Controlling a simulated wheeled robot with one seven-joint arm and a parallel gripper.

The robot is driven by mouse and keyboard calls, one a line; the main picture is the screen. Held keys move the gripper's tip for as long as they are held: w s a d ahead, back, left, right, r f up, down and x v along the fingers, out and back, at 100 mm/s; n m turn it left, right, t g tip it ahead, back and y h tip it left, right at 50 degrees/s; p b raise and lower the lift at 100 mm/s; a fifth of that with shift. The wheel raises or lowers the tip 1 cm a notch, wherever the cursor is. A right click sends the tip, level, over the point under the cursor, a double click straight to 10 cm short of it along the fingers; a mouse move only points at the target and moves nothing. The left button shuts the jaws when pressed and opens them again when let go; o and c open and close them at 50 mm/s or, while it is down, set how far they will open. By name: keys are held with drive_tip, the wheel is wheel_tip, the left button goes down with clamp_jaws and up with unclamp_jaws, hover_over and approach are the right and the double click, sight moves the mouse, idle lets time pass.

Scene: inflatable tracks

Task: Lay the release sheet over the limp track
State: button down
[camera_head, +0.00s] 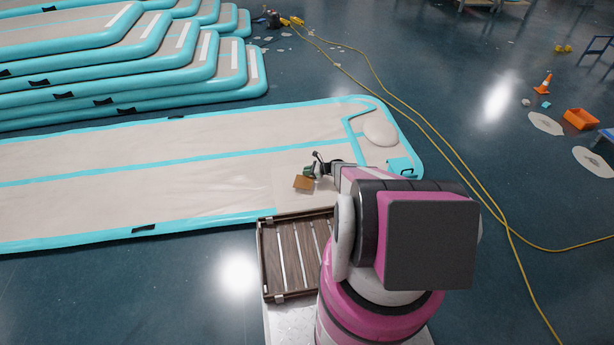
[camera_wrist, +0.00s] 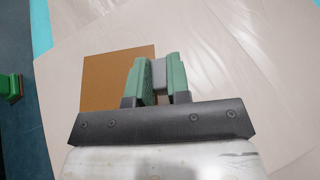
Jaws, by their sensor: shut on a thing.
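The limp track (camera_head: 150,165) lies flat on the floor, beige with turquoise edges and a turquoise line along its middle. My gripper (camera_head: 310,172) is low over its right part. In the wrist view its green fingers (camera_wrist: 158,82) are closed on a small grey piece (camera_wrist: 159,73). A flat brown square (camera_wrist: 112,72) shows behind the fingers; it also shows in the head view (camera_head: 303,183). It could be the release sheet, but whether the grey piece joins it is unclear. A paler sheet-like area (camera_head: 288,200) shows on the track near the gripper.
A slatted wooden tray (camera_head: 270,262) stands beside my base. A pale oval piece (camera_head: 380,132) lies at the track's right end. Stacked tracks (camera_head: 120,60) fill the back left. A yellow hose (camera_head: 440,135) crosses the floor. An orange bin (camera_head: 580,119) and cone (camera_head: 543,84) stand far right.

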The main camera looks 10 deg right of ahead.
drive_tip(key=shift+f, duration=1.45)
drive_tip(key=shift+f, duration=0.15)
drive_tip(key=c, duration=1.1)
unclamp_jaws()
